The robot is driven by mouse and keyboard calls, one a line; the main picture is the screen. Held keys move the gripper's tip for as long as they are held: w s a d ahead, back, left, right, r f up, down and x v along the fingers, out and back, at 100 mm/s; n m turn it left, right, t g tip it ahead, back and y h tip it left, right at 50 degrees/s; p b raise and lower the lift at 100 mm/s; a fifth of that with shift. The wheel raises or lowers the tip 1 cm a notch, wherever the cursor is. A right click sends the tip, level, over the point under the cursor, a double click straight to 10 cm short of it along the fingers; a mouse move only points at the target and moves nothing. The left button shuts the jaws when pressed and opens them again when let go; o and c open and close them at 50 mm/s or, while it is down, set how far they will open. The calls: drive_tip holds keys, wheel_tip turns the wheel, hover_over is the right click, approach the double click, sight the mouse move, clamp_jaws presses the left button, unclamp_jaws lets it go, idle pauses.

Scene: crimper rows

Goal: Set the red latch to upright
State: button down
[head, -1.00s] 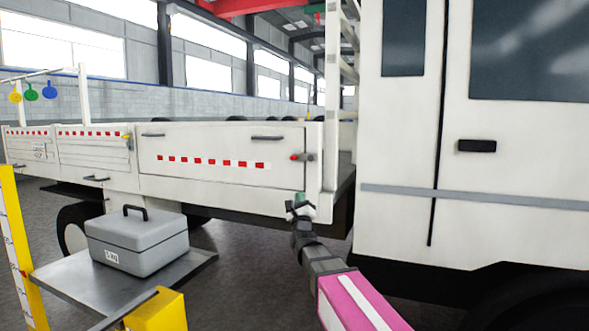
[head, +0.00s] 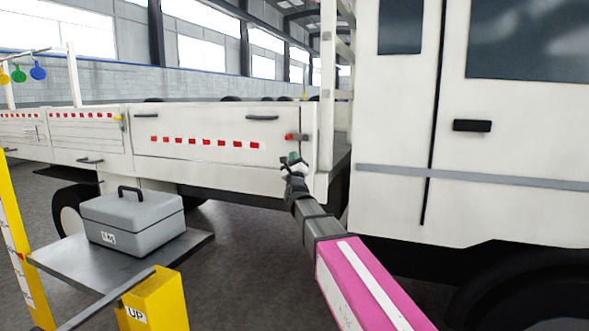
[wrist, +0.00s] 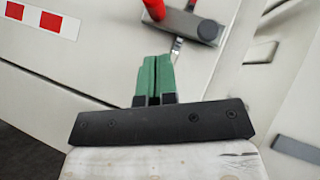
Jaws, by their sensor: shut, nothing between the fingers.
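The red latch (head: 290,137) is on the right end of the white truck side panel (head: 200,118). Its red handle lies sideways, pointing left from a grey mount (head: 304,137). In the wrist view the red handle (wrist: 154,9) shows at the top edge, partly cut off, beside its grey plate (wrist: 192,25). My gripper (head: 291,158) is just below the latch in the head view. In the wrist view its green fingers (wrist: 154,78) are together with nothing between them, apart from the latch.
A yellow latch (head: 119,118) sits farther left along the truck side. A grey box (head: 133,220) stands on a metal shelf (head: 70,262) beside yellow posts (head: 155,305). The truck cab (head: 400,130) is at right. Floor is open below the panel.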

sight(287, 137)
drive_tip(key=shift+w+a+r, duration=0.2)
drive_tip(key=shift+a+r, duration=0.1)
drive_tip(key=shift+r, duration=0.35)
drive_tip(key=shift+w+a+r, duration=0.15)
drive_tip(key=shift+a+r, duration=0.1)
drive_tip(key=shift+r, duration=0.4)
drive_tip(key=shift+w+a+r, duration=0.2)
drive_tip(key=shift+a+r, duration=0.1)
drive_tip(key=shift+r, duration=0.35)
